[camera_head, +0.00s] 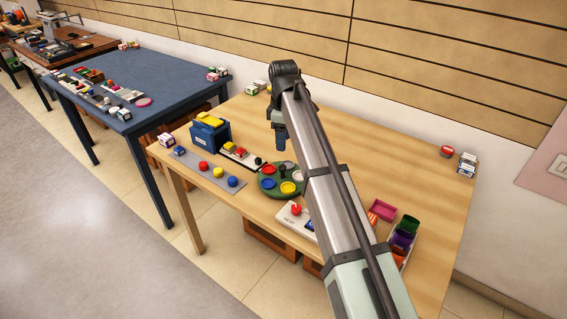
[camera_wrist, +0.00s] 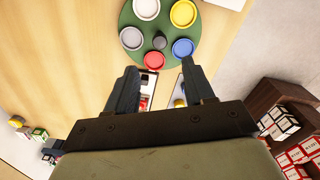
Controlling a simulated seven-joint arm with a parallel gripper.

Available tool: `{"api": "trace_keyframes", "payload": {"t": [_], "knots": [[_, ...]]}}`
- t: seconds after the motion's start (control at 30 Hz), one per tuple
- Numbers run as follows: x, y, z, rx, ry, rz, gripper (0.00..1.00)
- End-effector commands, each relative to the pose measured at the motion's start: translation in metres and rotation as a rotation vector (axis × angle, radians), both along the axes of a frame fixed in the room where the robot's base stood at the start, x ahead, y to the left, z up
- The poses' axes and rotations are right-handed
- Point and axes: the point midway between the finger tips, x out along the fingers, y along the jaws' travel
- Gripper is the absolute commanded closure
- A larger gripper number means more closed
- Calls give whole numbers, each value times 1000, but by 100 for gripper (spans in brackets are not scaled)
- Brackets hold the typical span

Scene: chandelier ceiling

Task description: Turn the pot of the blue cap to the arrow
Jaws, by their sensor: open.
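A round green turntable (camera_head: 281,193) lies on the wooden table, and it fills the top of the wrist view (camera_wrist: 125,20). It carries a blue pot (camera_wrist: 183,47), a red pot (camera_wrist: 154,59), a yellow pot (camera_wrist: 183,13) and white or grey pots (camera_wrist: 132,38) around a small dark centre knob (camera_wrist: 159,42). A grey strip (camera_head: 190,163) left of it holds coloured domes; the one at its right end is a blue cap (camera_head: 232,182). I cannot make out an arrow. My gripper (camera_wrist: 160,85) is open and empty, above the table, with the turntable beyond its fingertips.
A blue holder with yellow on top (camera_head: 209,134) and a strip of red and yellow blocks (camera_head: 240,156) stand left of the turntable. A white board with a red knob (camera_head: 295,212) lies in front. Coloured bins (camera_head: 403,238) stand at right. The table's back right is mostly clear.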

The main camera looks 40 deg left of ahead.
Motion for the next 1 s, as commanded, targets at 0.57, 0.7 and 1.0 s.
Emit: {"api": "trace_keyframes", "payload": {"t": [0.57,0.7,1.0], "knots": [[0,-1,-91,0,-1,-2,47],[0,-1,-100,2,-1,-3,47],[0,-1,-104,2,-1,-3,47]]}}
